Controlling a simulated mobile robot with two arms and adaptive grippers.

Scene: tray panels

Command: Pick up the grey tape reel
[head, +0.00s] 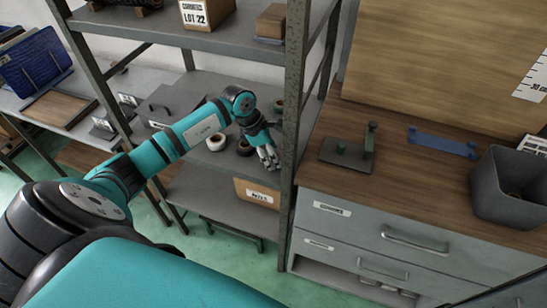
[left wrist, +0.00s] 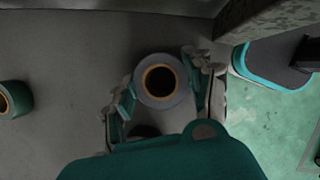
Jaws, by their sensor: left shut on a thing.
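The grey tape reel (left wrist: 142,92) shows in the left wrist view as a grey ring around an orange-brown core. My left gripper (left wrist: 162,96) has a finger on each side of it and is shut on it. In the head view my left gripper (head: 268,158) is over the middle shelf of the rack, close to the upright post. The fingers largely hide the reel there. My right gripper is not in view.
A white reel (head: 216,141) and a dark reel (head: 244,147) are on the shelf left of the gripper. A green reel (left wrist: 18,98) lies at the left in the wrist view. The rack's post (head: 292,130) stands close on the right. A cardboard box (head: 257,193) is on the shelf below.

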